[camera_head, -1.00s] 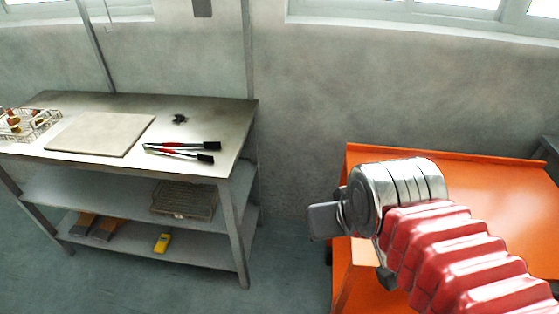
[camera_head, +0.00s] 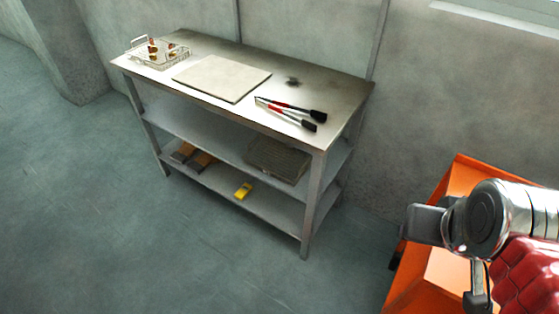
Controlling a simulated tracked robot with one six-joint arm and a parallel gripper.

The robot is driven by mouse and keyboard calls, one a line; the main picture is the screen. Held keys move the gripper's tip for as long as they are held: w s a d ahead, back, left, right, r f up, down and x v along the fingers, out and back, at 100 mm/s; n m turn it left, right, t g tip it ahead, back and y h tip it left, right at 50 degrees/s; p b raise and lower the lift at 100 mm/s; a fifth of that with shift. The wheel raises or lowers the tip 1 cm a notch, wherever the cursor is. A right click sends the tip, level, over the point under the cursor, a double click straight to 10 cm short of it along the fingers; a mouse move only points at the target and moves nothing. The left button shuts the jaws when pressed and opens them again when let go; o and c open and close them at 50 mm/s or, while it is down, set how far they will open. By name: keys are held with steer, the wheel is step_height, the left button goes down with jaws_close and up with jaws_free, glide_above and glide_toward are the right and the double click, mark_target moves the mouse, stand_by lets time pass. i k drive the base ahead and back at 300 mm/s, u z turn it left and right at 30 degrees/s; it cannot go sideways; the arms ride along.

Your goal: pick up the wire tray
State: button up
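A wire tray (camera_head: 172,62) with a raised wire handle stands on the far left end of a steel table's top (camera_head: 215,55). A few small brown items sit in it. My gripper (camera_head: 446,258) is at the right of the view, at the end of my red-sleeved arm, over or in front of the orange surface. Nothing is visibly held.
A flat pale board (camera_head: 221,78) lies right of the tray. Two red-and-black-handled tools (camera_head: 291,110) and a small dark thing (camera_head: 292,82) lie farther right. Shelves below hold a mesh-like box (camera_head: 277,160), brown blocks (camera_head: 195,158) and a yellow item (camera_head: 243,190). Floor is clear left and in front.

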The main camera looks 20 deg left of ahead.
mark_target(267, 171)
steer(key=u, duration=0.55)
steer(key=k, duration=0.75)
steer(key=u, duration=1)
steer(key=k, duration=0.65)
steer(key=u, duration=0.05)
steer(key=i, duration=1.35)
steer(key=u, duration=0.4)
